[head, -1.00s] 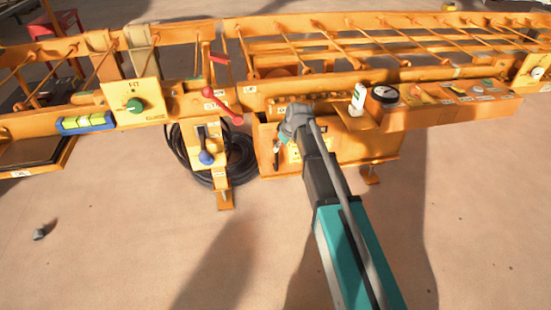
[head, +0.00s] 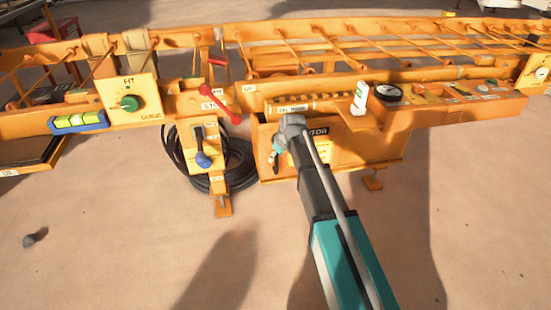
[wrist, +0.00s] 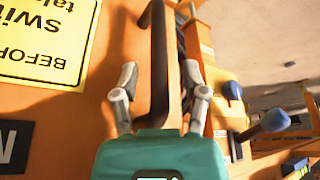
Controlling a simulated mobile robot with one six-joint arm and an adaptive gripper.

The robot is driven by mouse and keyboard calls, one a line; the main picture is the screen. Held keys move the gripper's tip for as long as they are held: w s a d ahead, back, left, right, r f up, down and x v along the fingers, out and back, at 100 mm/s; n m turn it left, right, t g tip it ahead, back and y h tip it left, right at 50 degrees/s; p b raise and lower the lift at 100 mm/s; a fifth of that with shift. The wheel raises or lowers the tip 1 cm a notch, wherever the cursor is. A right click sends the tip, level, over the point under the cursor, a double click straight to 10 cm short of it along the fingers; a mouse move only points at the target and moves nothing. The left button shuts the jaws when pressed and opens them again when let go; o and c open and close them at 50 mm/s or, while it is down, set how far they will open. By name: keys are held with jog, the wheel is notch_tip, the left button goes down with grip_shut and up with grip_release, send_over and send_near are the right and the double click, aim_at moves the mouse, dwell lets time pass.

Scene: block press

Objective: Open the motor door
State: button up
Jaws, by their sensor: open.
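The motor door (head: 347,145) is an orange panel on the front of the machine, below the rail. A black label and a yellow notice show on it, partly hidden by my arm in the head view. In the wrist view the door (wrist: 80,115) fills the left side and looks closed. Its dark bar handle (wrist: 158,65) stands between the two fingers of my gripper (wrist: 158,85). The fingers are open, one on each side of the handle, with gaps visible. The head view hides most of my gripper behind the arm.
Left of the door are a blue-knobbed lever (head: 203,160), a red-handled lever (head: 222,105) and a coiled black hose (head: 240,165). A green knob (head: 129,103) is farther left. The floor in front is clear.

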grip_shut()
dwell(0.3)
dwell(0.3)
